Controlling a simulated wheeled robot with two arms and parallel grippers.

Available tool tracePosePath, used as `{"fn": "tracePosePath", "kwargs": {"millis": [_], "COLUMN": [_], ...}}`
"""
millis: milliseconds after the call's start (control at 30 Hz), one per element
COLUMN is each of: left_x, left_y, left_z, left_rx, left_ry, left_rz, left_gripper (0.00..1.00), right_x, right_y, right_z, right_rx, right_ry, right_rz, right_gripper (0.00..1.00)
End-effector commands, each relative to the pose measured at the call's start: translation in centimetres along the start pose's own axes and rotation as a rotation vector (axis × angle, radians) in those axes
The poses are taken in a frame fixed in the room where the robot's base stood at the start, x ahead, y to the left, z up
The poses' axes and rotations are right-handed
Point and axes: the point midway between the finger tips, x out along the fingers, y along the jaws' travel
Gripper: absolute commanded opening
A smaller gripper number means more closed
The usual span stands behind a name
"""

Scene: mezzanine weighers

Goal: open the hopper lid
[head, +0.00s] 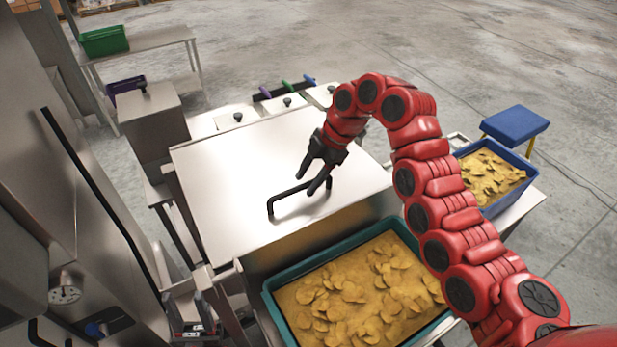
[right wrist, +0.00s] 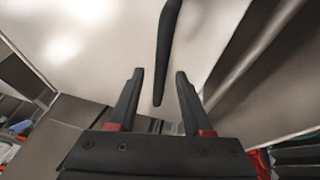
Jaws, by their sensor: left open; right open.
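The hopper lid (head: 235,160) is a broad flat steel panel in the middle of the head view, lying down over the hopper body. A black bar handle (head: 286,195) stands near its front edge. My right gripper (head: 309,183) is open above the lid, at the right end of the handle. In the right wrist view, the handle (right wrist: 164,60) runs between the two spread fingers of the right gripper (right wrist: 160,72). I cannot tell whether either finger touches it.
A teal bin of chips (head: 350,300) stands directly in front of the hopper. A blue bin of chips (head: 490,175) is at the right, by a blue stool (head: 515,125). A steel cabinet (head: 55,180) stands close on the left. Small lidded steel containers (head: 240,118) are behind.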

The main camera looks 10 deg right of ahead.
Motion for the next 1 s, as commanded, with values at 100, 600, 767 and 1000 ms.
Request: {"fn": "tracePosePath", "kwargs": {"millis": [100,600,767,1000], "left_x": [0.0,0.0,-0.01,0.0], "left_y": [0.0,0.0,0.0,0.0], "left_z": [0.0,0.0,0.0,-0.01], "left_rx": [0.0,0.0,0.0,0.0], "left_ry": [0.0,0.0,0.0,0.0], "left_rz": [0.0,0.0,0.0,0.0], "left_gripper": [0.46,0.46,0.46,0.46], "right_x": [0.0,0.0,0.0,0.01], "right_y": [-0.01,-0.01,-0.02,-0.02], "right_z": [0.01,0.0,0.01,0.01], "right_rx": [0.0,0.001,0.001,0.001], "right_ry": [0.0,0.001,0.001,0.001], "right_rz": [0.0,0.0,-0.001,-0.001], "right_gripper": [0.33,0.0,0.0,0.0]}}
